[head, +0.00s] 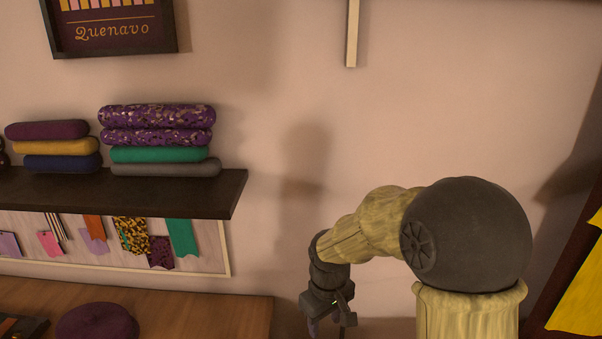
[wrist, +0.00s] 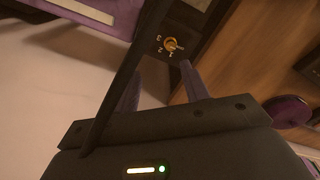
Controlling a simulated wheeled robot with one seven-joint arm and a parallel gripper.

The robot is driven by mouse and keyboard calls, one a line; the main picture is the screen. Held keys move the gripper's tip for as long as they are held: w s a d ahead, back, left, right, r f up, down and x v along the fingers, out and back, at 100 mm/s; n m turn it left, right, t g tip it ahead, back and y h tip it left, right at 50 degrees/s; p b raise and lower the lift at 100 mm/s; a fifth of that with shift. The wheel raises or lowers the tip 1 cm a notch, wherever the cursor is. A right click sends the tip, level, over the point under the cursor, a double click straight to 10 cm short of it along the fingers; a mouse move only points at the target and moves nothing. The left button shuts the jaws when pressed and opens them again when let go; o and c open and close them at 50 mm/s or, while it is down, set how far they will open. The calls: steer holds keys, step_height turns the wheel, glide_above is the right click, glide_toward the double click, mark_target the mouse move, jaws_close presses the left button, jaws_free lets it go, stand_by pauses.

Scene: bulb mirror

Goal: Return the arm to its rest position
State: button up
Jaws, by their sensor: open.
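My arm reaches across the right half of the head view, bent at a dark round joint, with its wrist hanging down. My gripper (head: 331,325) points downward at the bottom of that view, to the right of the wooden counter. In the wrist view its two fingers (wrist: 160,82) stand apart with nothing between them. A dark panel with a brass knob (wrist: 171,45) and small numbers lies beyond the fingertips, apart from them as far as I can tell.
A dark shelf (head: 120,192) with folded cloths is at left, above a board of fabric swatches (head: 100,240). A purple beret (head: 97,322) lies on the wooden counter (head: 200,303). A yellow cloth (head: 583,290) is at right. Bare wall lies between.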

steer(key=s+d+m+t, duration=0.2)
steer(key=s+d+m, duration=0.5)
steer(key=s+d, duration=0.3)
steer(key=shift+s, duration=0.45)
steer(key=shift+r, duration=0.1)
steer(key=shift+c, duration=1.1)
